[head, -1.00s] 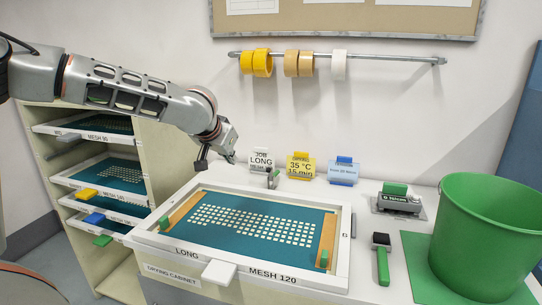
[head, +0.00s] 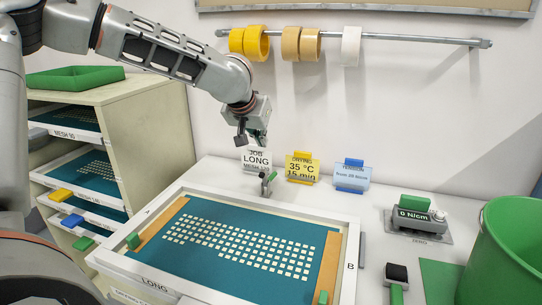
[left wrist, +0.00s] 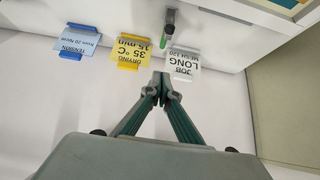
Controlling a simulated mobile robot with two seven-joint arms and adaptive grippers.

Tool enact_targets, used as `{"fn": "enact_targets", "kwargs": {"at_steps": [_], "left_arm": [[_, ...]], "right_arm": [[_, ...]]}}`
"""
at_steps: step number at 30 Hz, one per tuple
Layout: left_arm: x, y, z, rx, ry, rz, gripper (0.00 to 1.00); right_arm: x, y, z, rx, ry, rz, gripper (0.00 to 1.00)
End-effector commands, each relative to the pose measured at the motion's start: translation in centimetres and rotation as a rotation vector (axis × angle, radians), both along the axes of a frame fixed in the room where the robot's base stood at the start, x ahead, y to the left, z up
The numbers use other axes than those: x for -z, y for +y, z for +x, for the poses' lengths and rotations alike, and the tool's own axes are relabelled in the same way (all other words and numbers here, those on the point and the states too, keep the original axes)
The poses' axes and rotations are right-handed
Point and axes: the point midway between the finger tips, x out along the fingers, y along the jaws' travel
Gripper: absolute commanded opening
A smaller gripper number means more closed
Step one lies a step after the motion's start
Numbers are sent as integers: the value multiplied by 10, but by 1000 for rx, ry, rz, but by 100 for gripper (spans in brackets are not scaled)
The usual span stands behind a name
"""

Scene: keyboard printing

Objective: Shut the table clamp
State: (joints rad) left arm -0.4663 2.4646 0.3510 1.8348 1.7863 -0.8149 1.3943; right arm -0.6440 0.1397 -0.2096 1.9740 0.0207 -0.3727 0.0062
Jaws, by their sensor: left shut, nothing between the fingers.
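The table clamp (head: 266,188) stands at the back edge of the mesh 120 screen frame. It is small and grey, with a green-tipped handle that looks raised. In the left wrist view the clamp (left wrist: 168,28) shows near the top, its green handle pointing toward my gripper. My left gripper (head: 251,141) is shut and empty, above and slightly left of the clamp and apart from it. In the left wrist view its closed fingertips (left wrist: 160,80) are below the clamp's handle, by the JOB LONG card (left wrist: 184,60). My right gripper is not in view.
The white-framed screen (head: 352,262) lies on the table. The job card (head: 256,160), yellow drying card (head: 302,169) and blue tension card (head: 351,175) stand behind. A drying cabinet (head: 150,110) stands left.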

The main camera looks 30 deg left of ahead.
Motion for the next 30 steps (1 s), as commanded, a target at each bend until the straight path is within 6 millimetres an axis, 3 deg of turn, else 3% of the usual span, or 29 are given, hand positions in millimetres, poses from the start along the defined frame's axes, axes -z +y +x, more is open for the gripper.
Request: {"fn": "enact_targets", "kwargs": {"at_steps": [5, 22, 30], "left_arm": [[8, 1, 6, 0, 2, 0, 0], [82, 15, 63, 0, 1, 0, 0], [87, 8, 33, 2, 0, 0, 0]], "right_arm": [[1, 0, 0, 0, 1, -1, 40], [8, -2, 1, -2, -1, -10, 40], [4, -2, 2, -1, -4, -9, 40]]}}
